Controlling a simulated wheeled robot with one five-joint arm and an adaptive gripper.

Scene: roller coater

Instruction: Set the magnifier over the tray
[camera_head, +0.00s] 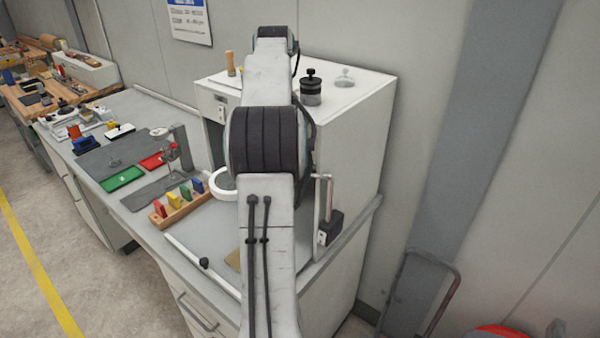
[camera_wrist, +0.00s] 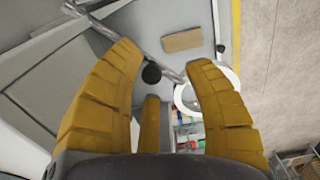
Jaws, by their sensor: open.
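The magnifier's white ring (camera_head: 213,189) stands above the bench, partly hidden behind my arm in the head view. In the wrist view, its ring (camera_wrist: 177,97) is partly behind the right finger. A metal bar and a round black knob (camera_wrist: 151,74) lie by the ring, the knob between my fingers and beyond them. My gripper (camera_wrist: 163,55) is open, with nothing held. My arm hides it in the head view. A green tray (camera_head: 122,178) and a red tray (camera_head: 153,160) lie on the bench left of the ring; which one is meant I cannot tell.
A wooden rack of coloured pieces (camera_head: 181,207) stands between the ring and the green tray. A white cabinet (camera_head: 352,125) with a black jar (camera_head: 311,88) on top stands at the back right. A light rail (camera_head: 190,255) runs along the bench's front. A tan block (camera_wrist: 182,40) lies nearby.

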